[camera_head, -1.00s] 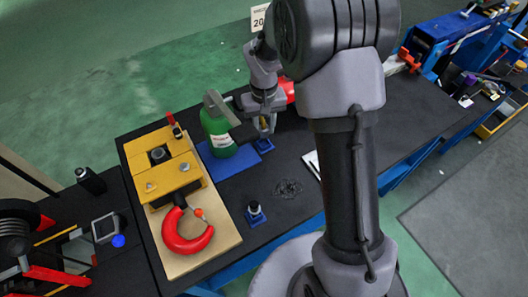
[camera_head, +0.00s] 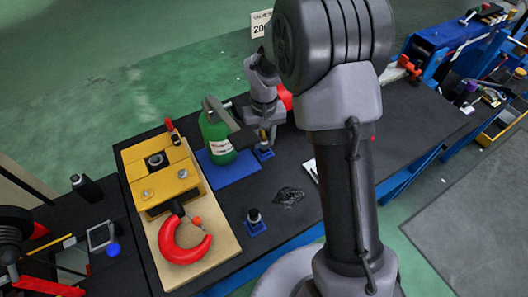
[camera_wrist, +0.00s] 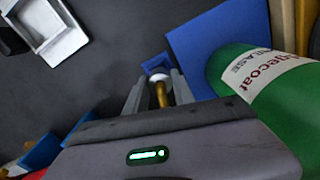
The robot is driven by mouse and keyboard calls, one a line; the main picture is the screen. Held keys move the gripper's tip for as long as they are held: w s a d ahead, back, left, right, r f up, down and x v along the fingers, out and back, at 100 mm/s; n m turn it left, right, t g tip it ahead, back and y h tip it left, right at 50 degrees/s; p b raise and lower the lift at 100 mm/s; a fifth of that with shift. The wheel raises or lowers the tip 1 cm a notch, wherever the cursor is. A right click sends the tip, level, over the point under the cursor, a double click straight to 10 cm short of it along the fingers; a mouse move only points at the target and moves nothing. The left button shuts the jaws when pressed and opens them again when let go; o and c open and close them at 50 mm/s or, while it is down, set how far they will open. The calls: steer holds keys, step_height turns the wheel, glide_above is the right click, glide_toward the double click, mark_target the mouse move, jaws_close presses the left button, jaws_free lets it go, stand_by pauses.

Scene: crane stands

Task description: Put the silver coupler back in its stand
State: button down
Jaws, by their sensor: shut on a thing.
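My gripper (camera_wrist: 157,86) is shut on the silver coupler (camera_wrist: 161,93), which shows a pale silvery end and a brass-coloured body between the fingers. In the head view my gripper (camera_head: 265,134) points down at the bench beside the green bottle, and only a small brass-coloured bit of the coupler shows. A small blue stand (camera_head: 264,153) is directly below it on the bench. In the wrist view the blue stand (camera_wrist: 157,64) shows just beyond the coupler's end. I cannot tell whether the coupler touches it.
The green bottle (camera_head: 217,134) stands close to the left of my gripper, on a blue mat (camera_head: 234,172). A second small blue stand (camera_head: 257,230) holds a dark coupler nearer the front. A yellow block fixture (camera_head: 163,176) with a red clamp (camera_head: 184,251) lies left.

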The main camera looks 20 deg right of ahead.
steer(key=shift+f+b, duration=0.35)
steer(key=shift+f, duration=0.25)
steer(key=c, duration=1)
jaws_free()
steer(key=shift+r, duration=0.1)
step_height(320, 180, up, 5)
steer(key=p, duration=0.4)
